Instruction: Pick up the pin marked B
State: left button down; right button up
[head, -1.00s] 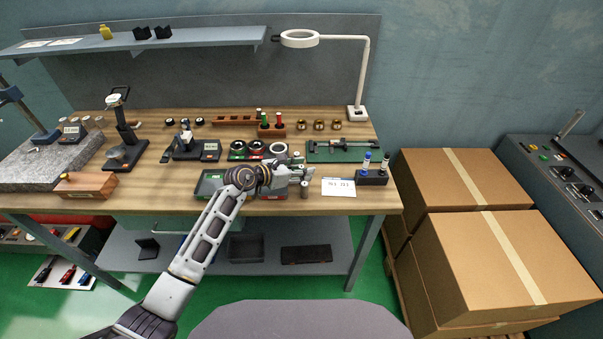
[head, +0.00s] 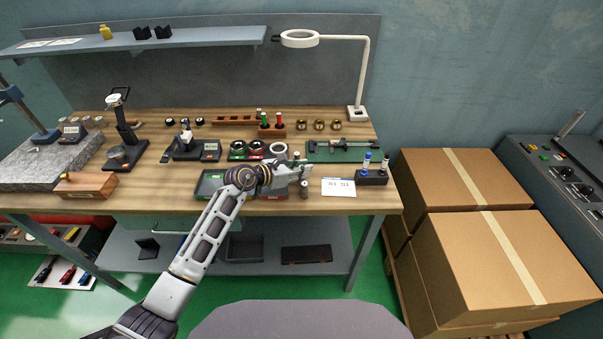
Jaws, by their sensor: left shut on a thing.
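My left gripper (head: 303,172) reaches over the front right of the bench and is shut on a small grey pin (head: 304,187). The pin's lower part shows just below the fingertips. Its letter is too small to read, and I cannot tell whether it still touches the bench top. My gripper and wrist partly hide the trays behind them. My right gripper is not in view.
A white card (head: 338,187) lies right of the pin. A black block (head: 371,177) with blue- and white-topped pins stands beyond it. A green tray (head: 210,184) lies left of my wrist. A caliper on a green mat (head: 345,155) and a lamp (head: 356,112) stand behind.

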pick_arm(q)
jog(key=shift+w+r, duration=0.1)
jog(key=shift+r, duration=0.7)
notch_tip(320, 180, up, 8)
jog(key=shift+f, duration=0.2)
jog(key=shift+r, duration=0.35)
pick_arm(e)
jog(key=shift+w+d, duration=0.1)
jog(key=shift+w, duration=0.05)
